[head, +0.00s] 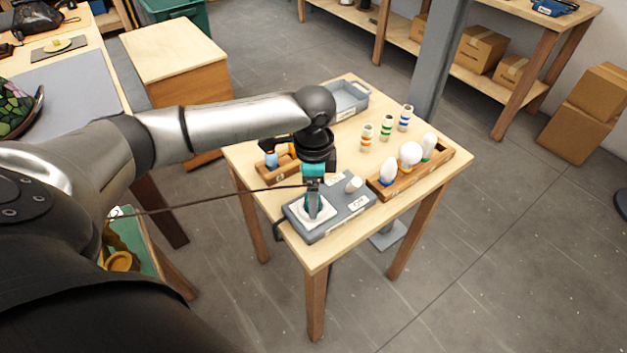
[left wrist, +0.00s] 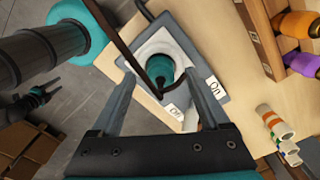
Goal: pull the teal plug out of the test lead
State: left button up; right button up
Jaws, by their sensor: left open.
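The teal plug (left wrist: 160,68) stands in a round white socket (left wrist: 182,50) on a grey box, with a dark cord at it. In the left wrist view my left gripper (left wrist: 160,78) is open, one finger on each side of the plug, with visible gaps. In the head view my left gripper (head: 313,200) is over the grey test box (head: 340,218) and hides most of the plug. A small dark two-pronged shape (left wrist: 40,96) at the left of the wrist view looks like my right gripper; its jaws are unclear.
A dark cord (head: 200,200) stretches left from the box. On the wooden table, a tray of bulbs (head: 381,193) is right of the box, striped cylinders (head: 387,128) stand behind, and a grey bin (head: 350,101) is at the back. A small wooden tray (head: 270,172) sits left.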

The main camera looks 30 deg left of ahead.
pick_arm(q)
jog(key=shift+f, duration=0.4)
grip_shut()
dwell(0.4)
jog(key=shift+r, duration=0.15)
jog(key=shift+r+p, duration=2.25)
jog(key=shift+p, duration=0.9)
jog(key=shift+f, duration=0.1)
